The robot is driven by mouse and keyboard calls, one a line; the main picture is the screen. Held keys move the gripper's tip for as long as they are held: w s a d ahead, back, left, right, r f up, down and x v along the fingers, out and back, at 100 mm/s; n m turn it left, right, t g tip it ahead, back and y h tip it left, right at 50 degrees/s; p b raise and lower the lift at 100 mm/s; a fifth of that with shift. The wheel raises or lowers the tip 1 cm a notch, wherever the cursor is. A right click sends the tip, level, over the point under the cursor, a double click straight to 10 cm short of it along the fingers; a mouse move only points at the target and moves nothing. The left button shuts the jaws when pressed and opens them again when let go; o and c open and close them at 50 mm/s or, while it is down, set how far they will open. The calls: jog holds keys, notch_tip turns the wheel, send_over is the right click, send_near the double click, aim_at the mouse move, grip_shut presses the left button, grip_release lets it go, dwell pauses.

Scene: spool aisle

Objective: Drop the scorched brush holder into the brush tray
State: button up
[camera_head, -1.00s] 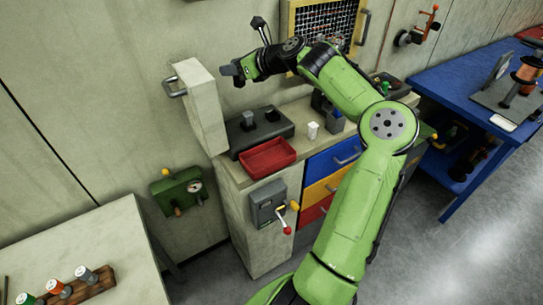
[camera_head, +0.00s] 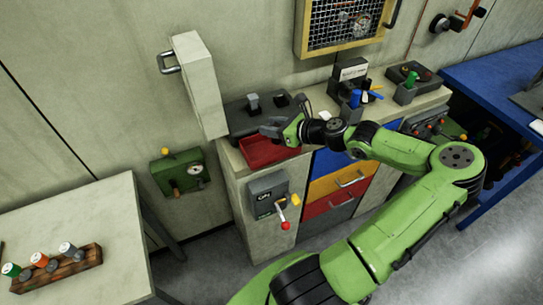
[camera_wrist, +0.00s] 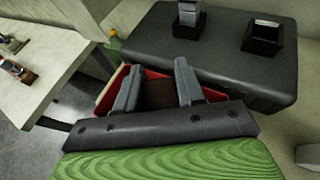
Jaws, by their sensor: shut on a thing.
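My gripper (camera_head: 274,130) hangs over the red brush tray (camera_head: 262,154), which lies on the counter in front of a dark grey block. In the wrist view, my gripper (camera_wrist: 158,84) is shut on a dark brown block, the scorched brush holder (camera_wrist: 159,94), held between its two grey fingers. The red tray (camera_wrist: 108,92) shows beyond and to the left of the fingers, partly hidden by them. I cannot tell how high the holder is above the tray floor. In the head view the holder is too small or hidden to make out.
The dark grey block (camera_wrist: 225,62) behind the tray carries two square sockets. A pale tall cabinet door (camera_head: 200,85) with a handle stands to the left. A crank box (camera_head: 268,195) is on the counter's side. A bench (camera_head: 85,225) with spools is at lower left.

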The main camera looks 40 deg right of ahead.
notch_tip(320, 180, down, 2)
jog(key=shift+f+b, duration=0.15)
jog(key=shift+b, duration=0.6)
jog(key=o, duration=1.1)
jog(key=p+v, duration=0.3)
jog(key=v, duration=1.3)
jog(key=shift+w+a+p, duration=0.1)
jog(key=shift+p, duration=0.2)
